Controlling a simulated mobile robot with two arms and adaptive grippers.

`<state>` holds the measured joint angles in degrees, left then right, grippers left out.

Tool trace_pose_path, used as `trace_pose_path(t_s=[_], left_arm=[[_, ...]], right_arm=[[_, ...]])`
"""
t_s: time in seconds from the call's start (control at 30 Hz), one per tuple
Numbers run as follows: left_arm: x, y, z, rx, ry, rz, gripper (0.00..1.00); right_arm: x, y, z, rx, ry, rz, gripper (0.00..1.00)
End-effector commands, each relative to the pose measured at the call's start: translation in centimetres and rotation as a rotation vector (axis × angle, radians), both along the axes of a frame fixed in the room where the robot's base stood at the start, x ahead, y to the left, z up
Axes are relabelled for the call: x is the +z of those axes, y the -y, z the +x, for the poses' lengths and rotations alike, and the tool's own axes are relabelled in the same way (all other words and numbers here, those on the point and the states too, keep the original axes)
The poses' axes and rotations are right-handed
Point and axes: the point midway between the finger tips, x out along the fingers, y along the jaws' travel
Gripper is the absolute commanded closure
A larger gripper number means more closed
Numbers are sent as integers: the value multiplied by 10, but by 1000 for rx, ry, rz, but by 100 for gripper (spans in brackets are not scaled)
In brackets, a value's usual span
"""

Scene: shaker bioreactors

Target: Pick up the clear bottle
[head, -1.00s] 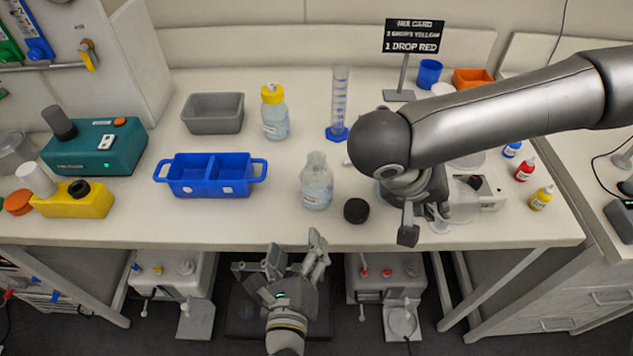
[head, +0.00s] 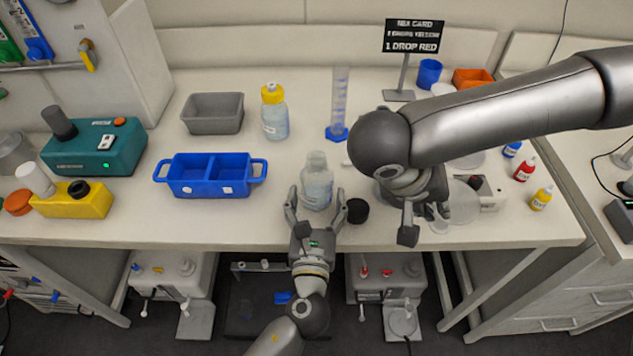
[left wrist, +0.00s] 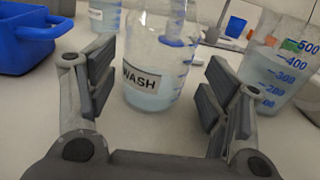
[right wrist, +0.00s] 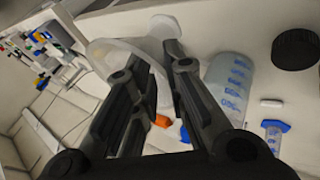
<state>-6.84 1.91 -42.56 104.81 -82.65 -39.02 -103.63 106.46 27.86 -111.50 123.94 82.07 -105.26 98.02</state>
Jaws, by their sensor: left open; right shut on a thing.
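The clear bottle (head: 317,186) stands upright and uncapped near the table's front edge. Its WASH label and pale liquid show in the left wrist view (left wrist: 153,82). My left gripper (head: 316,208) is open at the bottle's front, with one finger on each side. In the left wrist view, gaps show between both fingers and the bottle. My right gripper (head: 424,220) is shut on a pale translucent thing (right wrist: 112,48) whose shape is unclear. My right arm partly hides that gripper in the head view.
A black cap (head: 357,211) lies just right of the bottle. A graduated beaker (left wrist: 272,75) stands further right. A blue two-part tray (head: 208,190) is at left; a yellow-capped bottle (head: 274,118) and a measuring cylinder (head: 339,105) stand behind.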

Motion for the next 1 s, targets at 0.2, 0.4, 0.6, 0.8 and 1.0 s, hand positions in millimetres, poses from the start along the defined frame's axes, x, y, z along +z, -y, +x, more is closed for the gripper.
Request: trace_pose_path(t_s=[0.2, 0.4, 0.6, 0.8, 1.0], left_arm=[[1, -1, 34, 1, 2, -1, 27], [1, 0, 47, 1, 0, -1, 27], [0, 0, 47, 1, 0, -2, 28], [0, 0, 47, 1, 0, -1, 54], [1, 0, 47, 1, 2, -2, 71]], right_arm=[[0, 0, 0, 0, 0, 0, 100], [0, 0, 0, 0, 0, 0, 100], [0, 0, 0, 0, 0, 0, 100], [0, 0, 0, 0, 0, 0, 100], [0, 0, 0, 0, 0, 0, 100]])
